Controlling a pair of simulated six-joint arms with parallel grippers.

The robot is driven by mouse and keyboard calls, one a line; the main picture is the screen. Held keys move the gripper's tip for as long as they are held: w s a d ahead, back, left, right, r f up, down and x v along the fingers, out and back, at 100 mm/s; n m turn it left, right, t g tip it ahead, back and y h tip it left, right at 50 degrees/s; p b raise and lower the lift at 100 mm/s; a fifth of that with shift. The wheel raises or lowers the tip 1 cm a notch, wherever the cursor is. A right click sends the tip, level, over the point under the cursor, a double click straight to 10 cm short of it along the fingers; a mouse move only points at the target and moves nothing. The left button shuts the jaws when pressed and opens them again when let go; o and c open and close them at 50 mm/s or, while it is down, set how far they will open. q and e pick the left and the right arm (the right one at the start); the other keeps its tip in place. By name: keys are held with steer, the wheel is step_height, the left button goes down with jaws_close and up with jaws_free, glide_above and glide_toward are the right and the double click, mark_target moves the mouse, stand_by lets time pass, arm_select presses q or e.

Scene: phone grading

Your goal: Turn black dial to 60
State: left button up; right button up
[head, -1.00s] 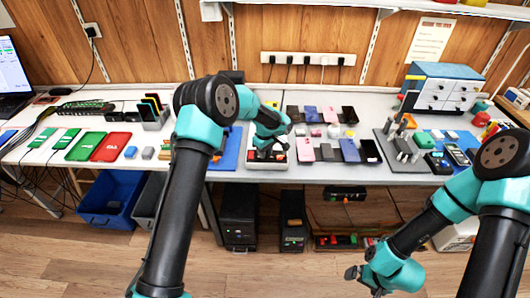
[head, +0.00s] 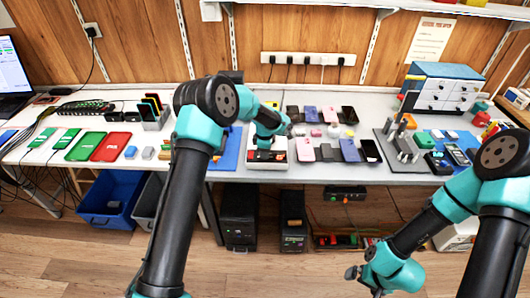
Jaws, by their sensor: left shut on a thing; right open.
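A small white device (head: 255,165) with orange parts stands at the front edge of the table, below my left gripper (head: 264,150). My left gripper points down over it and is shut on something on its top. The black dial cannot be made out; the gripper and wrist hide most of the device's top. My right gripper (head: 368,281) is open and empty, low over the floor in front of the table at the right.
Several phones (head: 349,151) lie right of the device. A blue mat (head: 230,150) is to its left. Red and green trays (head: 111,147) lie at the left.

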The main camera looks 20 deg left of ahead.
stand_by(0.4)
arm_select(q)
steer(key=o, duration=0.9)
steer(key=shift+r, duration=0.1)
step_height(320, 180, up, 17)
steer(key=shift+r, duration=0.1)
